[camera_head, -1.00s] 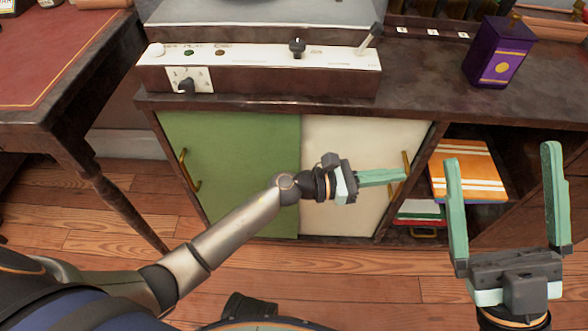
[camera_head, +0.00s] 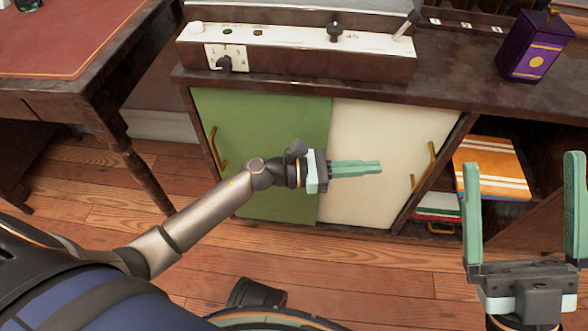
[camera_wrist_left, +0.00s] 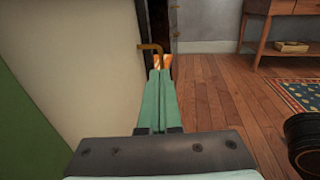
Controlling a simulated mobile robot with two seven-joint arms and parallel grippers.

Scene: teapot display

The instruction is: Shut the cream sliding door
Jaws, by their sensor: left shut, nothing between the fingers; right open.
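The cream sliding door (camera_head: 375,135) stands on the right of the low cabinet front, beside the green door (camera_head: 262,125). Its brass handle (camera_head: 424,168) is near its right edge, by a dark post. I cannot tell whether a gap remains at that edge. My left gripper (camera_head: 381,166) is shut and empty, in front of the cream door. Its fingertips point right and stop short of the handle. In the left wrist view, the cream door (camera_wrist_left: 85,60) is left of the shut fingers and the handle (camera_wrist_left: 150,47) is just beyond the tips. My right gripper (camera_head: 522,165) is open and empty, at the right.
An open shelf with an orange striped book (camera_head: 490,168) lies right of the cream door. The cabinet top carries a white-panelled unit (camera_head: 290,45) and a purple tin (camera_head: 535,48). A red-topped desk (camera_head: 65,45) stands left. Wood floor lies in front.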

